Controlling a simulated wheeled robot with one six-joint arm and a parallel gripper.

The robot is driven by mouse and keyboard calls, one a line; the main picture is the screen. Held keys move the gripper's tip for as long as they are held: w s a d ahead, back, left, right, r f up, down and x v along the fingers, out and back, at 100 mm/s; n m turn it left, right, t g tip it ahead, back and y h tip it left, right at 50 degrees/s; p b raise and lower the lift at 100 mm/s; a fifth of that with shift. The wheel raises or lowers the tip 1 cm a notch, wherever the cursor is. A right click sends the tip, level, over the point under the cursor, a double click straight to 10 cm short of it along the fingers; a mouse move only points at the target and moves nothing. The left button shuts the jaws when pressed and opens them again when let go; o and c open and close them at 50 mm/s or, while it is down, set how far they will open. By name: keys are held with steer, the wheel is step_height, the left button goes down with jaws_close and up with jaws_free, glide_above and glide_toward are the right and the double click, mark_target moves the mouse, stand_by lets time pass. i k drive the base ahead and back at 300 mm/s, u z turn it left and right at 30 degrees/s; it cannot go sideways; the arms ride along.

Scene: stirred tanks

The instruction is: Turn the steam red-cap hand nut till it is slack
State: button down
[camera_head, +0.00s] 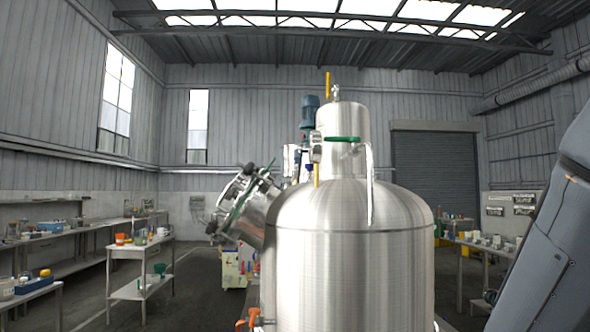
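A large brushed-steel tank (350,265) stands upright in the middle of the view, with a narrower dome (342,125) on top. A side port (245,205) with a green ring and dark clamp knobs sticks out at its upper left. A green handle (343,139) lies across the dome, and a yellow lever (327,83) stands at its top. An orange-red fitting (248,319) shows low at the tank's left edge, partly cut off by the frame. I cannot make out a red-cap hand nut. My gripper is out of view; only a grey link of my arm shows at the right.
A blue motor (310,108) rises behind the dome. Benches with small containers stand at the left (140,245) and right (487,243). A coloured cart (233,268) stands behind the tank at left. Floor (195,280) is clear between the left bench and the tank.

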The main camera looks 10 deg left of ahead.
mark_target(249, 168)
steer(key=z, duration=1.4)
steer(key=k, duration=1.3)
steer(key=u, duration=1.75)
steer(key=i, duration=0.55)
